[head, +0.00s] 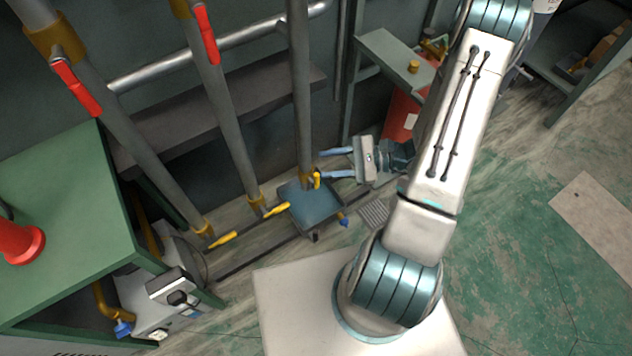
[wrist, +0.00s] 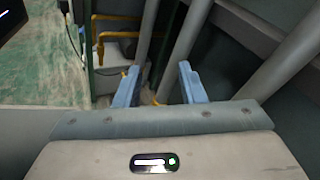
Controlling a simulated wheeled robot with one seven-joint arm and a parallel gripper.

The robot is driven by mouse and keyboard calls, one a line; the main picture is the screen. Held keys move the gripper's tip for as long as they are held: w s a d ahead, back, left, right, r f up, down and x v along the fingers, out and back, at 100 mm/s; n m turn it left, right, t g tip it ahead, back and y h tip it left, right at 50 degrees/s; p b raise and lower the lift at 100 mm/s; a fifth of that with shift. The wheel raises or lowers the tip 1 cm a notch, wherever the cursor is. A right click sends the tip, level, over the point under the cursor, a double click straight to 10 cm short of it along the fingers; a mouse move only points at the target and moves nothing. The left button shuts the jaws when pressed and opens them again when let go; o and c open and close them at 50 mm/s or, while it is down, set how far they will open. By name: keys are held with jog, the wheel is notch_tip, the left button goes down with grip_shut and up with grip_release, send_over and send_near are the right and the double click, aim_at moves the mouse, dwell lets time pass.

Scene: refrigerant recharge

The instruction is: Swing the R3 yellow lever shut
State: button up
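Three grey pipes each have a yellow lever low down; no R3 label is readable. The rightmost yellow lever (head: 317,180) sits near the foot of the right pipe (head: 301,90) and appears short or end-on. The other two are the middle yellow lever (head: 276,210) and the left yellow lever (head: 223,240). My gripper (head: 323,163) is open, its two blue fingers pointing left at the right pipe. The lower fingertip is close to the rightmost lever; contact cannot be told. In the wrist view, a small yellow piece (wrist: 155,98) shows between the spread fingers, mostly hidden.
Red levers hang on the left pipe (head: 75,87) and middle pipe (head: 206,35). A blue-grey square plate (head: 312,207) lies below the right pipe. A green table (head: 60,190) with a red object (head: 20,242) stands left. Open green floor lies right.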

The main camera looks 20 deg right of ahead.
jog(key=w+d+f+m+t+h+b, duration=0.1)
jog(key=d+f+m+t+b, duration=0.15)
jog(key=f, duration=0.35)
jog(key=d+f+m+t+b, duration=0.1)
jog(key=f+m+t, duration=0.3)
jog(key=f, duration=0.2)
jog(key=m+t+h+b, duration=0.4)
jog(key=m+t+h, duration=0.1)
jog(key=m+h, duration=0.15)
send_near(316, 175)
jog(key=shift+m+y, duration=0.25)
jog(key=shift+m, duration=0.05)
jog(key=b+x, duration=0.1)
jog(key=x, duration=0.2)
jog(key=f+b+x, duration=0.1)
jog(key=x, duration=0.3)
jog(key=b+x, duration=0.1)
jog(key=x, duration=0.2)
jog(key=shift+w+d+f, duration=0.15)
jog(key=shift+w+d, duration=0.15)
jog(key=shift+w, duration=0.05)
grip_shut()
